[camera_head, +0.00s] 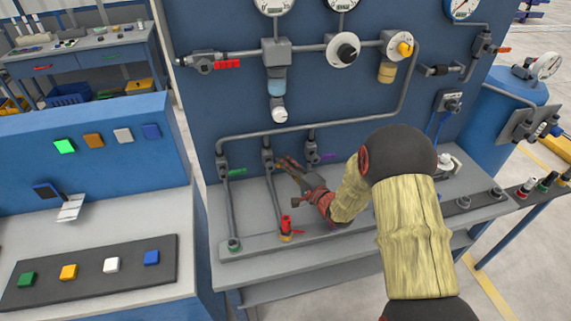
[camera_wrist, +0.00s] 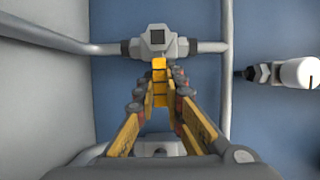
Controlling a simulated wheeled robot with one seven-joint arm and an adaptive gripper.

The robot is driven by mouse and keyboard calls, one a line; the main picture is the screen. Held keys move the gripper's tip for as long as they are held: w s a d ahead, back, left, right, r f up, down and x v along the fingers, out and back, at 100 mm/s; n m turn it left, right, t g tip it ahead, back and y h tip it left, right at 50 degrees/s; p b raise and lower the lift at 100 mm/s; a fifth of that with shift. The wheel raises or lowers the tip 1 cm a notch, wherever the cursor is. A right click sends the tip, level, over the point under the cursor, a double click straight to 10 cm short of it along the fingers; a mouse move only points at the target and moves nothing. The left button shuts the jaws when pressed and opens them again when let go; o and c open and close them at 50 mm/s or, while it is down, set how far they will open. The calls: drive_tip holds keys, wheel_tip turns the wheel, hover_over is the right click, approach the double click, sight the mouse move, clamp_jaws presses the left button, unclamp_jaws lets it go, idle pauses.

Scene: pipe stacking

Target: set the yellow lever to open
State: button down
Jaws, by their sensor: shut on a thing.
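The yellow lever (camera_wrist: 160,72) shows in the wrist view as a short yellow bar between my fingertips, just below a grey valve body with a square stem. My gripper (camera_wrist: 160,92) is shut on it, a fingertip on each side. In the head view my gripper (camera_head: 285,164) reaches in from the right to the middle of three valves on the vertical pipes. There its fingers hide the lever, and the middle valve (camera_head: 267,156) shows just to their left. The lever's exact angle to its pipe is hard to tell.
A green-handled valve (camera_head: 237,172) is left of my gripper and a purple-handled valve (camera_head: 327,157) right of it. A red-handled valve (camera_head: 287,224) stands below on the bench. Gauges and a red lever (camera_head: 227,64) are higher on the blue panel. A button console (camera_head: 90,280) is at left.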

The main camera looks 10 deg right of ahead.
drive_tip(key=n+p, duration=0.1)
drive_tip(key=r+n+p, duration=0.1)
drive_tip(key=r+n+g+h+p, duration=0.1)
drive_tip(key=p, duration=0.1)
drive_tip(key=shift+a+r, duration=0.1)
drive_tip(key=shift+a, duration=0.15)
drive_tip(key=n+p, duration=0.1)
drive_tip(key=n, duration=0.1)
drive_tip(key=a+r+n+g+h, duration=0.1)
drive_tip(key=shift+a+r+n+h+p, duration=0.1)
drive_tip(key=shift+r+n+h+p, duration=0.1)
drive_tip(key=shift+n+h+p, duration=0.15)
drive_tip(key=a+n+h+b, duration=0.1)
drive_tip(key=n+g+h, duration=0.1)
drive_tip(key=n, duration=0.1)
drive_tip(key=shift+a+r+b, duration=0.35)
drive_tip(key=shift+a+r, duration=0.05)
drive_tip(key=shift+s+a+r+n+h+b, duration=0.15)
drive_tip(key=shift+a+n+h+b, duration=0.4)
drive_tip(key=shift+n, duration=0.35)
drive_tip(key=shift+w+a+r+n+h+b, duration=0.15)
drive_tip(key=shift+a+n+h+b, duration=0.25)
drive_tip(key=shift+n+h, duration=0.35)
drive_tip(key=shift+s, duration=0.1)
drive_tip(key=c, duration=1.8)
unclamp_jaws()
drive_tip(key=shift+r, duration=0.1)
drive_tip(key=shift+c, duration=0.2)
